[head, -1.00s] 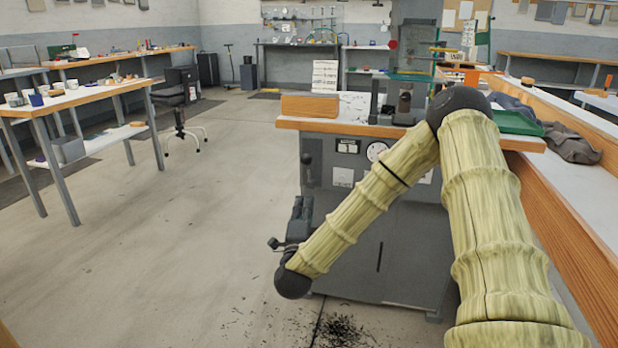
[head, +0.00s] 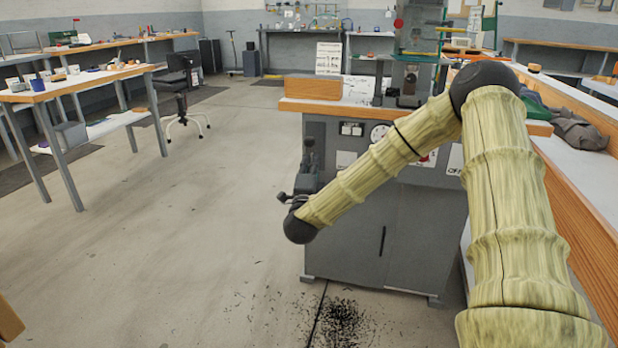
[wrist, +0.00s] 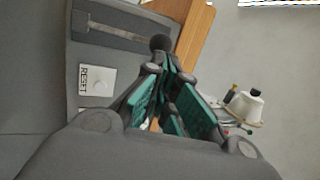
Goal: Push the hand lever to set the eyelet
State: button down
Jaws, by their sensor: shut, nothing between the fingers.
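The hand lever's round black knob (wrist: 160,42) shows in the wrist view, beside a long slot plate (wrist: 115,28) on the grey cabinet's face. The knob lies just beyond my fingertips; I cannot tell whether they touch it. My gripper (wrist: 165,72) has teal-padded fingers and is shut and empty. In the head view my gripper (head: 307,165) is at the cabinet's left side, partly hidden by my wrist, pointing up towards a small dark knob (head: 309,142). The eyelet press (head: 408,75) stands on the cabinet (head: 345,240). The eyelet cannot be made out.
A RESET button (wrist: 98,82) sits on the cabinet face near my fingers. A wooden-edged top (head: 300,105) overhangs the cabinet. A long bench (head: 570,210) runs along the right. Dark scraps (head: 340,320) litter the floor. The floor at left is open.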

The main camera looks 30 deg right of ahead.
jog(key=shift+b+x, duration=0.5)
jog(key=shift+x, duration=1.9)
jog(key=w+d+r+g+y+p, duration=0.1)
jog(key=w+d+r+g+p, duration=0.1)
jog(key=p, duration=0.3)
jog(key=shift+d+y, duration=0.1)
jog(key=shift+y, duration=0.3)
jog(key=shift+s+a, duration=0.25)
jog(key=shift+a, duration=0.05)
jog(key=p, duration=0.2)
send_near(314, 143)
jog(key=shift+r+v, duration=0.2)
jog(key=shift+v, duration=0.9)
jog(key=shift+r+v, duration=0.2)
jog(key=shift+v, duration=0.9)
